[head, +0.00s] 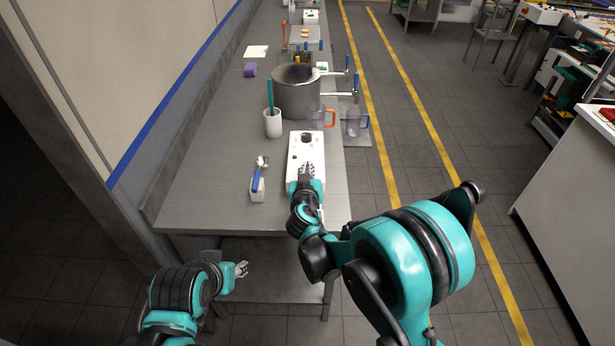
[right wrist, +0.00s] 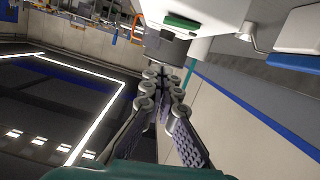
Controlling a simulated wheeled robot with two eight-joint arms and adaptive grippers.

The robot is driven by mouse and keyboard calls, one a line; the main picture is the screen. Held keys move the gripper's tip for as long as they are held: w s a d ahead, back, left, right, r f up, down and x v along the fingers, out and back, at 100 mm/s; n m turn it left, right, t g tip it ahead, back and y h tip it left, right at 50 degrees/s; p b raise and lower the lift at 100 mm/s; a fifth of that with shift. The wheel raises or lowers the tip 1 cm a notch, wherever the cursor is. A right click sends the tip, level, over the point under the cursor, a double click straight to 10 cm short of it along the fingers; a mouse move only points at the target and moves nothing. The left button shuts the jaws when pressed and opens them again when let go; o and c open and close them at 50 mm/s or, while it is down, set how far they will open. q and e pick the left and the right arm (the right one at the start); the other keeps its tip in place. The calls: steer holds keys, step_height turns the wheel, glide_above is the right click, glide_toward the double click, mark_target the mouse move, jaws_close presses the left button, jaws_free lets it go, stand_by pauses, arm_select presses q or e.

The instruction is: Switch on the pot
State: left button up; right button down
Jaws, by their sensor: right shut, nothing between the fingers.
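A large grey metal pot (head: 297,100) stands on the metal table. In front of it lies a white control box (head: 292,172) with a dark round knob (head: 306,138). My right gripper (head: 308,168) is shut and empty, over the near half of the box. I cannot tell whether the fingers touch the box. My left gripper (head: 242,269) is low, off the table's near edge; its fingers are too small to judge.
A white cup (head: 272,125) with a teal tool stands left of the box. A white holder (head: 257,190) with a blue-handled utensil is nearer. Clear jugs (head: 316,118) stand right of the pot. The table's left side (head: 200,170) is clear.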

steer(key=x, duration=0.4)
steer(key=shift+f+b, duration=0.1)
steer(key=shift+b, duration=0.2)
steer(key=shift+w+d+f+b, duration=0.1)
steer(key=shift+f+b, duration=0.15)
steer(key=shift+f, duration=0.35)
steer(key=shift+w+d+f+b, duration=0.1)
steer(key=shift+f+b, duration=0.1)
steer(key=shift+f, duration=0.4)
arm_select(q)
steer(key=shift+f, duration=1.1)
arm_select(e)
steer(key=shift+f, duration=0.75)
steer(key=shift+d+f+m+b, duration=0.2)
steer(key=shift+f+m+b, duration=0.25)
steer(key=shift+b, duration=0.35)
steer(key=shift+d+r+p, duration=0.1)
steer(key=shift+r+p, duration=0.4)
steer(key=shift+r, duration=0.15)
steer(key=r+p, duration=0.2)
steer(key=r, duration=0.1)
steer(key=shift+d+r, duration=0.25)
steer(key=shift+d, duration=0.05)
arm_select(q)
steer(key=r, duration=0.2)
steer(key=s+a+r+p, duration=0.1)
arm_select(e)
steer(key=v, duration=1)
steer(key=shift+d+f, duration=0.2)
steer(key=shift+f, duration=0.1)
